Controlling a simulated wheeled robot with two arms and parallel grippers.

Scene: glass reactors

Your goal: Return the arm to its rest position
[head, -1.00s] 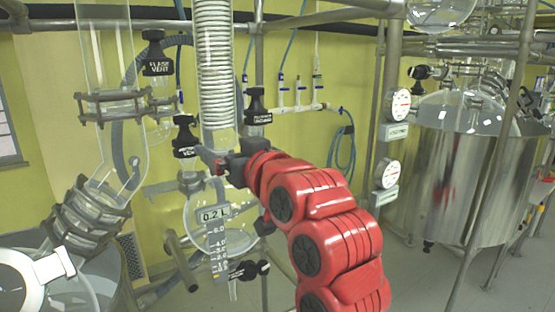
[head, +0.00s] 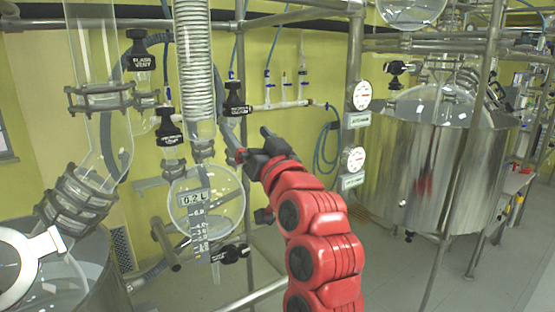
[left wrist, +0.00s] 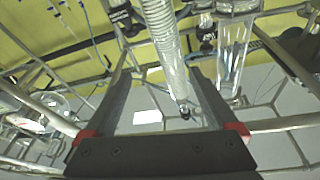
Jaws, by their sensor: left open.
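My left arm (head: 318,225) is red and rises from the bottom middle of the head view. Its black left gripper (head: 246,132) is open, with its fingers spread and nothing seen between them. It is in front of the glass reactor, just right of the round receiver flask (head: 206,205) and below the black valve handle (head: 235,98). In the left wrist view both fingers of the gripper (left wrist: 160,72) are apart. The coiled glass condenser (left wrist: 160,30) shows beyond them. My right gripper is not in view.
Another black valve handle (head: 168,126) hangs left of the gripper. Metal frame pipes (head: 245,200) stand close to the arm. A steel vessel (head: 430,160) with gauges (head: 361,96) is at right. Open floor (head: 375,260) lies between the arm and the vessel.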

